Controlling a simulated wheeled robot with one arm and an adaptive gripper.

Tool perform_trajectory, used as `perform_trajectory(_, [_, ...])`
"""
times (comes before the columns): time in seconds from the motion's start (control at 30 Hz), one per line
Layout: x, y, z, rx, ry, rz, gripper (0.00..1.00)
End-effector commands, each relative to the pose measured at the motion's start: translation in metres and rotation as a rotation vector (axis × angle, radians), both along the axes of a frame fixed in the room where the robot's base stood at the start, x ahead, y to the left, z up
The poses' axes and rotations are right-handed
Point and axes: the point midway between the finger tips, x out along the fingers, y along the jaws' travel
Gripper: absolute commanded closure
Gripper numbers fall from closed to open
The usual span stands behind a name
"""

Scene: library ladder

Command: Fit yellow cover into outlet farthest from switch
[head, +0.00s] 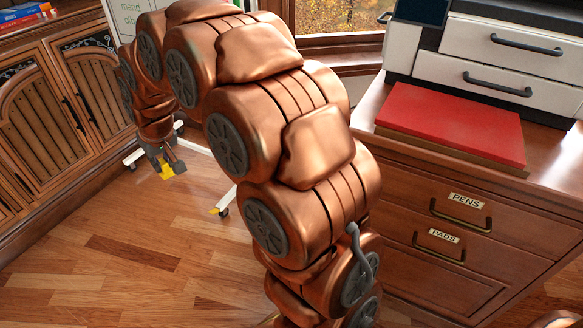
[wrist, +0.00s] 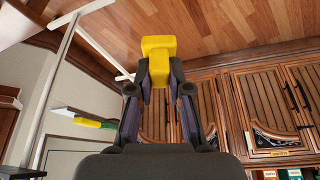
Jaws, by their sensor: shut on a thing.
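The yellow cover (wrist: 158,47) is a small blocky piece held between the fingertips of my gripper (wrist: 159,80) in the wrist view. My gripper is shut on it, and the fingers hide part of its sides. In the head view my gripper (head: 168,165) hangs at the end of my copper-coloured arm, above the wooden floor, with the yellow cover (head: 167,172) showing at its tip. No outlet and no switch can be made out in either view.
Wooden cabinets (head: 45,120) line the left. A whiteboard (head: 128,15) on a white wheeled stand (head: 223,210) is behind my arm. A desk with drawers (head: 450,225) and a red pad (head: 450,122) is at right. The floor (head: 110,240) at lower left is clear.

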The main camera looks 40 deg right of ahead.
Motion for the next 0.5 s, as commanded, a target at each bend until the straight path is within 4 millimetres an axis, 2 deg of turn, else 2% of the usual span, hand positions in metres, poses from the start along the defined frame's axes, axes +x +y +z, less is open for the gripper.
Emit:
perform_trajectory(0.3, [-0.043, -0.103, -0.019, 0.003, 0.002, 0.036, 1.00])
perform_trajectory(0.5, [-0.083, -0.156, -0.031, 0.004, 0.002, 0.095, 1.00])
